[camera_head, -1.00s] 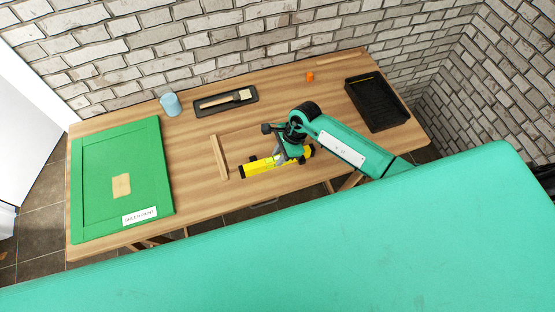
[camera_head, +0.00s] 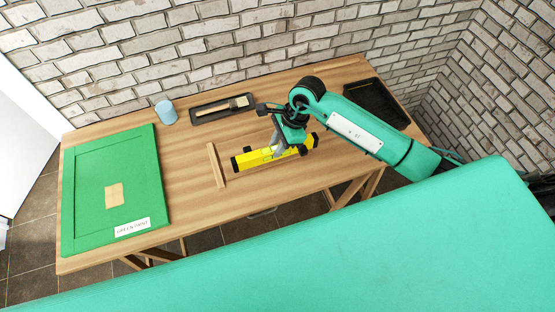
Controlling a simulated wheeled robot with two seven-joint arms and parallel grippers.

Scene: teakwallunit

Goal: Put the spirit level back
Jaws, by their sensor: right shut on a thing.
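The spirit level (camera_head: 255,158) is a yellow bar with black ends, near the middle of the wooden table towards its front edge. My right gripper (camera_head: 280,149) is shut on it from above, around its middle. The gripper and wrist hide part of the level. I cannot tell whether the level touches the table or is held a little above it. My left gripper is not in view.
A wooden strip (camera_head: 216,165) lies just left of the level. A green panel (camera_head: 85,190) covers the table's (camera_head: 190,200) left end. A blue cup (camera_head: 166,112), a dark tray with a brush (camera_head: 207,110) and a black paint tray (camera_head: 375,105) stand along the back.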

